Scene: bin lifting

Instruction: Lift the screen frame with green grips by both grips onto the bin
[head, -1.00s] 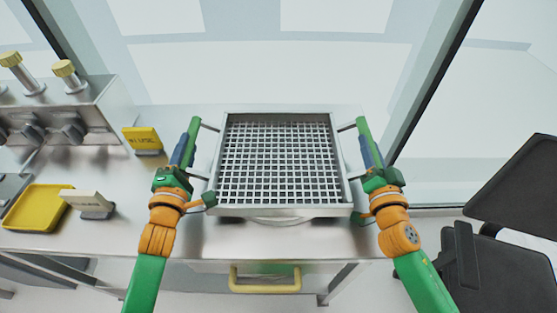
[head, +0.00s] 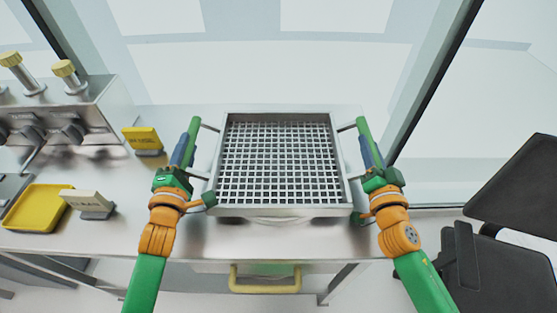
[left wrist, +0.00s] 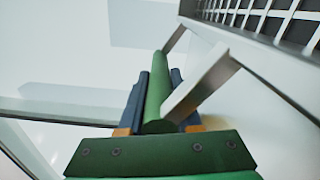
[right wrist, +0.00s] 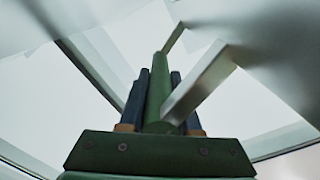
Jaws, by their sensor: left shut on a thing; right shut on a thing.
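The screen frame (head: 228,150) is a square metal frame with a wire grid, level in the middle of the head view. Its left green grip (head: 195,125) and right green grip (head: 362,125) stand out on metal brackets. My left gripper (head: 184,152) is shut on the left grip, which lies between its blue fingers in the left wrist view (left wrist: 156,90). My right gripper (head: 372,154) is shut on the right grip, also between the fingers in the right wrist view (right wrist: 157,90). A pale curved edge (head: 280,220) shows under the frame's front; the bin is otherwise hidden, and I cannot tell whether the frame touches it.
A steel bench (head: 130,225) lies below. On the left are a metal box with knobs (head: 95,100), a yellow sign (head: 143,139), a pale sign (head: 90,202) and a yellow tray (head: 35,207). A black chair (head: 515,190) stands right; glass panels are behind.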

